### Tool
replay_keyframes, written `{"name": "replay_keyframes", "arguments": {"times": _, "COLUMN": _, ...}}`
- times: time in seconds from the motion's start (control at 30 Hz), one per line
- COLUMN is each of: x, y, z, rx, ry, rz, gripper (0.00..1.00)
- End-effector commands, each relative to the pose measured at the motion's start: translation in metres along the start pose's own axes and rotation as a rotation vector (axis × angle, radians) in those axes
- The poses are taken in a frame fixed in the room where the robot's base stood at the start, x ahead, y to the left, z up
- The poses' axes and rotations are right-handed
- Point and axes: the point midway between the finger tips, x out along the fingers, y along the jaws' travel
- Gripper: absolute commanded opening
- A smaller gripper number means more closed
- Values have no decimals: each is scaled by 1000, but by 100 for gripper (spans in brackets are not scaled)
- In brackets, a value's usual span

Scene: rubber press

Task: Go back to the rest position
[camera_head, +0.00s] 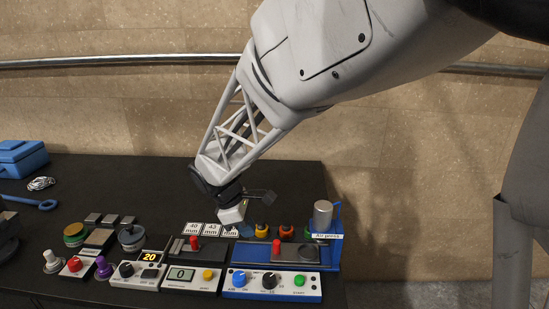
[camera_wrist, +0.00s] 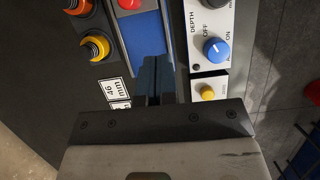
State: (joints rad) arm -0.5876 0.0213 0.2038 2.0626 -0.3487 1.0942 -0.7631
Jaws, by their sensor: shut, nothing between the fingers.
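My gripper (camera_head: 236,220) is shut and empty. In the head view it hangs above the middle of the control panels, pointing down, beside the row of millimetre label cards (camera_head: 195,230) and left of the blue air press (camera_head: 328,245). In the wrist view my shut fingers (camera_wrist: 152,82) show over the blue panel edge, between a "46 mm" card (camera_wrist: 114,91) and the blue air knob (camera_wrist: 216,50). Whether the fingertips touch anything below cannot be told.
The black table (camera_head: 110,175) carries several panels in front. A red lever (camera_head: 276,248) stands right of my gripper and another red lever (camera_head: 194,243) left of it. Coloured pieces (camera_head: 286,231) stand behind. A blue box (camera_head: 20,157) lies far left. The table's back middle is clear.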

Motion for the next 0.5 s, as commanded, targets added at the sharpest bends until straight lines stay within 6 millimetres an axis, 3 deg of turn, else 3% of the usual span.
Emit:
{"name": "replay_keyframes", "arguments": {"times": 0.17, "x": -4, "y": -5, "z": 27, "rx": 84, "ry": 27, "rz": -4, "gripper": 0}}
{"name": "replay_keyframes", "arguments": {"times": 0.5, "x": -10, "y": -33, "z": 111, "rx": 386, "ry": 117, "rz": -21, "gripper": 0}}
